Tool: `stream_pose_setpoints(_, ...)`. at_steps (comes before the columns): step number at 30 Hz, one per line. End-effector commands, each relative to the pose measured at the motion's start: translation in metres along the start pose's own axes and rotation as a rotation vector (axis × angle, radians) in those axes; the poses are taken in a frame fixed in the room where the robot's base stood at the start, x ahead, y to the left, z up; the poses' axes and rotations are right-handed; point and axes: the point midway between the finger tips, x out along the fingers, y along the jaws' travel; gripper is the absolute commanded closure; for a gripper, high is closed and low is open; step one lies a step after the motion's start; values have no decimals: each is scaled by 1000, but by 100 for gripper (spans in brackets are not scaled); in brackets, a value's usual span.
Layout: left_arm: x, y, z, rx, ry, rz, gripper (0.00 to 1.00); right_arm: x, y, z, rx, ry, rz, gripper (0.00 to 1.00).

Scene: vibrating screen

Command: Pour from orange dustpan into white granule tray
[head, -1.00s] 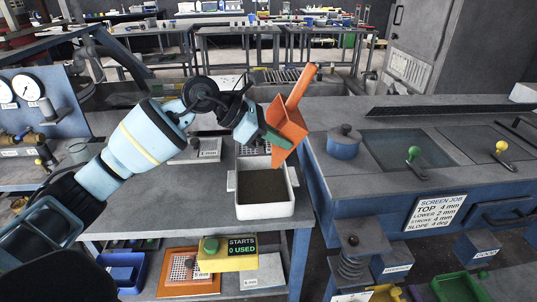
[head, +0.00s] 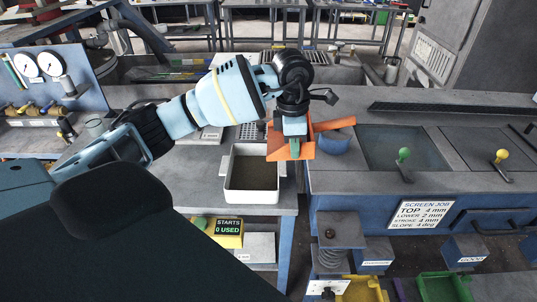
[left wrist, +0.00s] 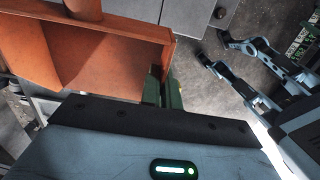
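The orange dustpan (head: 305,150) is held by my left gripper (head: 294,145), near the back right corner of the white granule tray (head: 250,196) in the head view. Its handle points right. My gripper hangs downward, its green fingers shut on the dustpan's wall. The left wrist view shows the dustpan's plain orange inside (left wrist: 120,60), with no granules visible in that part, and the green fingers (left wrist: 164,92) at its edge. The tray stands upright on the bench and holds a dark, level layer of granules.
A blue lidded pot (head: 333,143) stands just right of the dustpan, partly behind its handle. The screen machine with green (head: 404,155) and yellow (head: 500,156) knobs fills the right. A gap separates bench and machine. Bare bench top (head: 200,175) lies left of the tray.

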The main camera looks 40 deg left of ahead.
Motion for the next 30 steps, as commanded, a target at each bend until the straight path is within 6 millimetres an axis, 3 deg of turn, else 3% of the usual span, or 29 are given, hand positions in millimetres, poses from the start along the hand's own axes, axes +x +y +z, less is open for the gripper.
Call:
stream_pose_setpoints(8,-1,0,-1,-1,7,1,100,1,1,-2,1,4,2,53)
stream_pose_setpoints(19,-33,0,3,0,69,7,100,-2,-3,-25,10,47,4,53)
stream_pose_setpoints(30,-30,0,2,-1,79,1,100,-2,1,-25,-3,47,5,53)
